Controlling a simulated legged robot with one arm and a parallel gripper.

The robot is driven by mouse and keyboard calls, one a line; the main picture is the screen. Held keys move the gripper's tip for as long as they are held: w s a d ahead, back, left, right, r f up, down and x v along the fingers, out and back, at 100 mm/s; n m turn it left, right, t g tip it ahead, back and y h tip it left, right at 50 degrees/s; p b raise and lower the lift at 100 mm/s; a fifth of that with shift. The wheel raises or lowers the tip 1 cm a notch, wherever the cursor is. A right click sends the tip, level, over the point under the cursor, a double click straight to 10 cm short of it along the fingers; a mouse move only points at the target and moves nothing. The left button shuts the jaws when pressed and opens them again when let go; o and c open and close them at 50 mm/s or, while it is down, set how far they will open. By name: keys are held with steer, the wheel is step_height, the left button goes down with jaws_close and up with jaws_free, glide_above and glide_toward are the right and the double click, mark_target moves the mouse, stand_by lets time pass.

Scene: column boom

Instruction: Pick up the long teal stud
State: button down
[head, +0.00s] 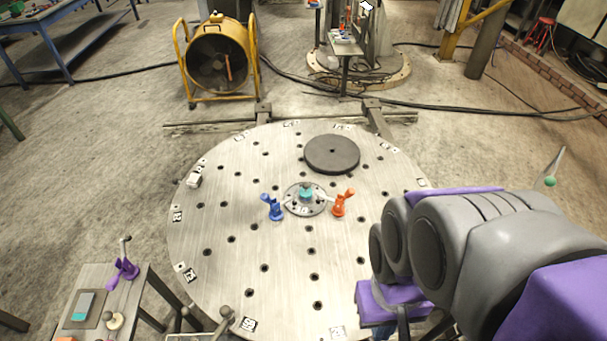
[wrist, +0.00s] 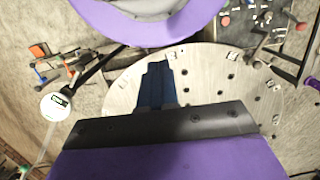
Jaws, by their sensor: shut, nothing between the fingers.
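The teal piece cannot be made out in the wrist view. In the head view my arm is at the right, well apart from the teal piece.
The big round table (head: 225,262) has several holes. A dark disc (head: 332,154) lies behind the small plate. A side table (head: 95,273) at lower left bears a purple clamp (head: 125,270) and a flat teal-topped item (head: 84,305). A yellow-framed fan (head: 217,62) stands behind.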

mark_target(306, 188)
steer(key=c, duration=1.9)
jaws_free()
